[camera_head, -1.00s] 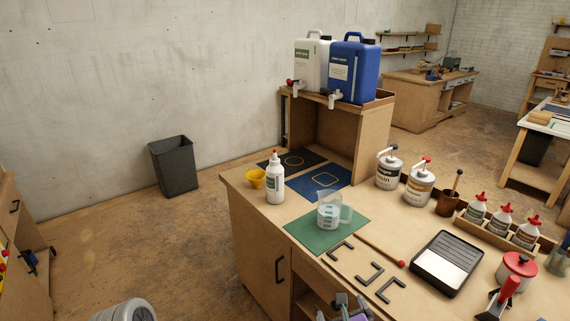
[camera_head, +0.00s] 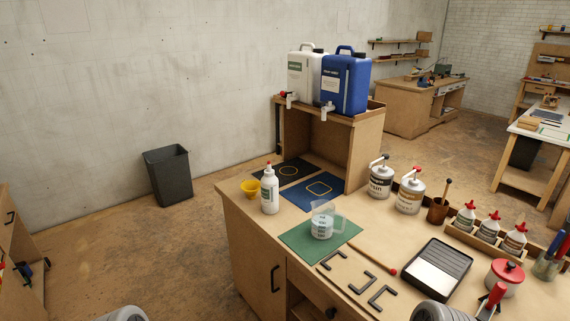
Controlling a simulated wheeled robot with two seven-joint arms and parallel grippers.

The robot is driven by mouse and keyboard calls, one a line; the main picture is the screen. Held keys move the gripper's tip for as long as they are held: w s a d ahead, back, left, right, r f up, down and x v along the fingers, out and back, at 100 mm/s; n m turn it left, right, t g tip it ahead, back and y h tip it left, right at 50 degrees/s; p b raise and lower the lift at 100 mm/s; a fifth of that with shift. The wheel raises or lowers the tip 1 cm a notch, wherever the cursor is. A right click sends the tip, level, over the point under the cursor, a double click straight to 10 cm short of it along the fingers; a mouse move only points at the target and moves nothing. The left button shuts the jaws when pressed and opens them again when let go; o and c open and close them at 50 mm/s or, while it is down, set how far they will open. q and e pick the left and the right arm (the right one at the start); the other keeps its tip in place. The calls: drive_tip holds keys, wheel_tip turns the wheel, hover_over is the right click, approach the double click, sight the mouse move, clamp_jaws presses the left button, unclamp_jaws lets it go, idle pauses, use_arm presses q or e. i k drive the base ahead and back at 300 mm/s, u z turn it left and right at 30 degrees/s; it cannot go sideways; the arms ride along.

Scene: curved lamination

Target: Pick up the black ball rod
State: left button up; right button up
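A rod with a dark ball on its end (camera_head: 448,183) stands slightly tilted in a brown cup (camera_head: 437,211) on the workbench, right of the pump cans. Its lower end is hidden inside the cup. Another rod, with a red ball (camera_head: 392,272), lies flat on the bench left of the black tray. Neither of my grippers is in view. Only rounded grey parts of my arms show at the bottom edge, one at the left and one right of the middle.
Two pump cans (camera_head: 409,195) stand left of the cup, and a wooden rack of red-capped bottles (camera_head: 487,229) stands right of it. In front are a black tray (camera_head: 437,270), a red-lidded pot (camera_head: 504,277) and dark C-shaped pieces (camera_head: 381,297). A measuring jug (camera_head: 322,225) stands on a green mat (camera_head: 298,243).

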sight(449, 180)
drive_tip(key=u, duration=0.9)
drive_tip(key=i, duration=1.05)
drive_tip(key=z, duration=2.65)
